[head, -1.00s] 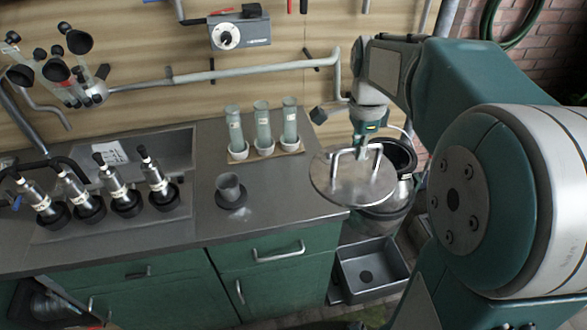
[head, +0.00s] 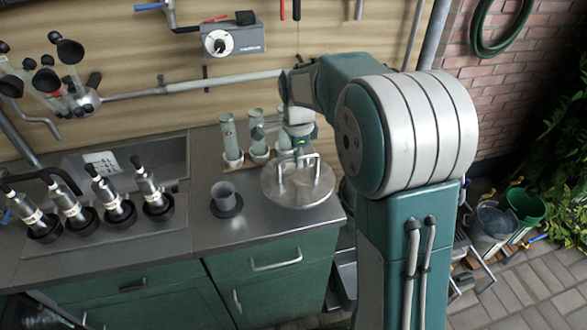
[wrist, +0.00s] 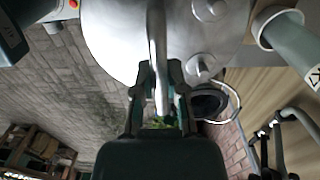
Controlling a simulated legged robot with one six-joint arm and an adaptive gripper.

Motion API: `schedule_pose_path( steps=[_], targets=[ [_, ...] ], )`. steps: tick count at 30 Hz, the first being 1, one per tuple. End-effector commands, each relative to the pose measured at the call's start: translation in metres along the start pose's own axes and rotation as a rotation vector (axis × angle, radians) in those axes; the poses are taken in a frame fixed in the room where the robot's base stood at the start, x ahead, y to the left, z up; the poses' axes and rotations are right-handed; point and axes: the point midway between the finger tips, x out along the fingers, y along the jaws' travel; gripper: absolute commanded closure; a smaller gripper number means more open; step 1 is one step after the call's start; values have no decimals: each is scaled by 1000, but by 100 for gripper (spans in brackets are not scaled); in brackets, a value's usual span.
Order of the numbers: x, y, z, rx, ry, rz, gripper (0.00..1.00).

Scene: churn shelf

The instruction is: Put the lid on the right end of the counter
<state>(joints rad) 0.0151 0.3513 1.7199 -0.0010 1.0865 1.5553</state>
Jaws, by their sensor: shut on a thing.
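The lid (head: 290,190), a round metal disc with a tall bar handle, is over the right end of the grey counter (head: 225,238). I cannot tell whether its underside touches the counter top. My gripper (head: 300,152) is shut on the lid's handle from above. In the wrist view, my gripper (wrist: 157,95) has its fingers either side of the handle bar (wrist: 157,45), with the lid's disc (wrist: 115,45) beyond. The churn is hidden behind my arm in the head view.
A rack of upright tubes (head: 228,140) stands just behind the lid. A grey cup on a dark base (head: 224,197) stands close to its left. Several black-based bottles (head: 110,205) stand farther left. The counter's front right corner is bare.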

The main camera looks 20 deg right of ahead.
Motion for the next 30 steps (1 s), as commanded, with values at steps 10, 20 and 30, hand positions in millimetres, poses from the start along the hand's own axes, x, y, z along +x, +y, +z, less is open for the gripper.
schedule_pose_path(
  steps=[10, 20, 30],
  targets=[
    [26, -11, 8, 1, 0, 0, 100],
    [44, -11, 8, 1, 0, -4, 100],
    [46, -11, 8, 1, 0, -1, 49]
  ],
)
